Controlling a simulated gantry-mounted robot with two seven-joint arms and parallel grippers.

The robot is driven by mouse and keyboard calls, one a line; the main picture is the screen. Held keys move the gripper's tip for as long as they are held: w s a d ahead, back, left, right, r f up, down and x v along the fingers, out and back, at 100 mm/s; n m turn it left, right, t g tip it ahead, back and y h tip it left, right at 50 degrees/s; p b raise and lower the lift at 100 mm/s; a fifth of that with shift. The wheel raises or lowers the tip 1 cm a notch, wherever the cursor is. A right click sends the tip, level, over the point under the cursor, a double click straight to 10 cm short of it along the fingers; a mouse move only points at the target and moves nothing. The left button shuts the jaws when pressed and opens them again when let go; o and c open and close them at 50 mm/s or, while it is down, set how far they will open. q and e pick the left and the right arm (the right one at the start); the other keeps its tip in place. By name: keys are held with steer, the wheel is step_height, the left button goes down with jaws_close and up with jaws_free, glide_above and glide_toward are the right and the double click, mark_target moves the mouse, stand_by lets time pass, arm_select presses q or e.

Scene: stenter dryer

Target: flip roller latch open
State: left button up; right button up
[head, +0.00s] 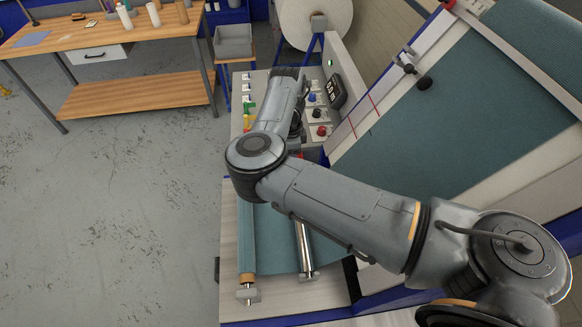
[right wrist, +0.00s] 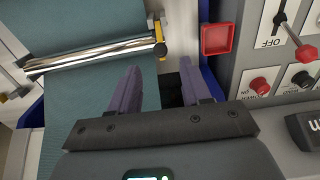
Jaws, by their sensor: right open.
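In the right wrist view a chrome roller (right wrist: 95,56) lies across teal fabric. At its right end is a small bracket piece with black and yellow parts (right wrist: 160,48), which may be the roller latch; I cannot tell its position. My right gripper (right wrist: 157,80) is open and empty, its two purple-grey fingers apart, pointing toward the area below and right of that roller end. No contact shows. In the head view my right arm reaches across the machine and its gripper is hidden. A chrome roller (head: 304,247) shows below the arm. My left gripper is not in view.
A red square box (right wrist: 217,38) sits right of the fingers. A control panel (right wrist: 270,60) carries a lever with a red knob (right wrist: 306,53) and red and black buttons. In the head view a wooden workbench (head: 160,100) stands at upper left; the floor before it is clear.

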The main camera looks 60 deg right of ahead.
step_height(320, 180, down, 6)
steer(key=shift+f+b, duration=0.25)
steer(key=shift+b, duration=0.3)
jaws_close()
